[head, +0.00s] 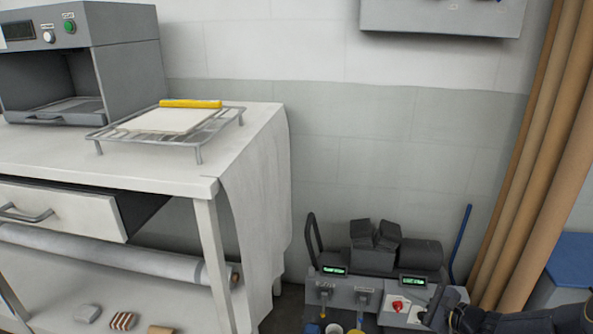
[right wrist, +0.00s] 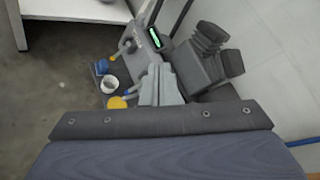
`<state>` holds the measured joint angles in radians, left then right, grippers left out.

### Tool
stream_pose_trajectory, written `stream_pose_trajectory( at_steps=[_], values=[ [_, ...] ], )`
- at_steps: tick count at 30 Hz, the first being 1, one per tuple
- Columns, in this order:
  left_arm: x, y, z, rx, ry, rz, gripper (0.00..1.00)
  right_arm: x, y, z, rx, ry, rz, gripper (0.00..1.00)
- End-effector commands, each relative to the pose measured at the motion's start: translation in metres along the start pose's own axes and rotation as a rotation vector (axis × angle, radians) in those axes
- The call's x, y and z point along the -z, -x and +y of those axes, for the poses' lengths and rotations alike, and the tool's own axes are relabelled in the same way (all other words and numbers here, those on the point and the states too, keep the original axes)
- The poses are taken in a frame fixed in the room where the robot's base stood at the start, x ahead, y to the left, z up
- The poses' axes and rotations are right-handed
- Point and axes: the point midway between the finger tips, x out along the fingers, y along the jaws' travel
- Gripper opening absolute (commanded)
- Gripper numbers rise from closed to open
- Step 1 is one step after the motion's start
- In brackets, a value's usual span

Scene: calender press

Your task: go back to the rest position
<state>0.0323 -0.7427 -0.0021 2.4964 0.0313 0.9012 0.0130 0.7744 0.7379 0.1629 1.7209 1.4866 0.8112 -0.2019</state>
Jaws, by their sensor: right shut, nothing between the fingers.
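My right gripper (head: 436,300) shows at the lower right of the head view, in front of a grey machine with green displays (head: 375,262). Its fingers are together and hold nothing. In the right wrist view the closed fingers (right wrist: 160,86) point away from me, over the machine's front side. Whether they touch the machine cannot be told. My left gripper is not in view.
A white table (head: 60,150) stands at left with an open drawer (head: 62,208), a wire rack (head: 195,140) and a grey press (head: 130,70). Brown rolls (head: 540,170) stand at right by a blue-topped box (head: 572,262). A white cup (right wrist: 109,84) is near the machine.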

Motion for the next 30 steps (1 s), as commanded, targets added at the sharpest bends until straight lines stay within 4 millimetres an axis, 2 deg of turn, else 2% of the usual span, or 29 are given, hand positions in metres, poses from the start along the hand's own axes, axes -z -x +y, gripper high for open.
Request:
stream_pose_trajectory(
  at_steps=[1,3,6,9,12,15,18,24,30],
  values=[
    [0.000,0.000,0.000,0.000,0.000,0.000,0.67,-0.043,0.007,-0.004,-0.061,0.117,-0.033,0.00],
    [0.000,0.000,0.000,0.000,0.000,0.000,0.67,-0.092,0.020,0.002,-0.151,0.267,-0.071,0.00],
    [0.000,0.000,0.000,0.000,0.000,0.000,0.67,-0.152,0.044,0.019,-0.272,0.480,-0.110,0.00],
    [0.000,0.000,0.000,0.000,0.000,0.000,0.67,-0.199,0.074,0.042,-0.380,0.689,-0.131,0.00],
    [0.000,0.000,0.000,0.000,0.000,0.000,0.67,-0.234,0.109,0.070,-0.477,0.895,-0.137,0.00],
    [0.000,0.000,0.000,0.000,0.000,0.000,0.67,-0.254,0.143,0.098,-0.558,1.089,-0.126,0.00],
    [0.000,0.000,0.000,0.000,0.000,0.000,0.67,-0.262,0.170,0.120,-0.616,1.244,-0.103,0.00],
    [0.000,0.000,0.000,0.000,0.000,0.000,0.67,-0.261,0.208,0.150,-0.681,1.468,-0.048,0.00],
    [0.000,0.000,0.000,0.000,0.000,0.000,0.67,-0.252,0.233,0.171,-0.714,1.643,0.015,0.00]
  ],
)
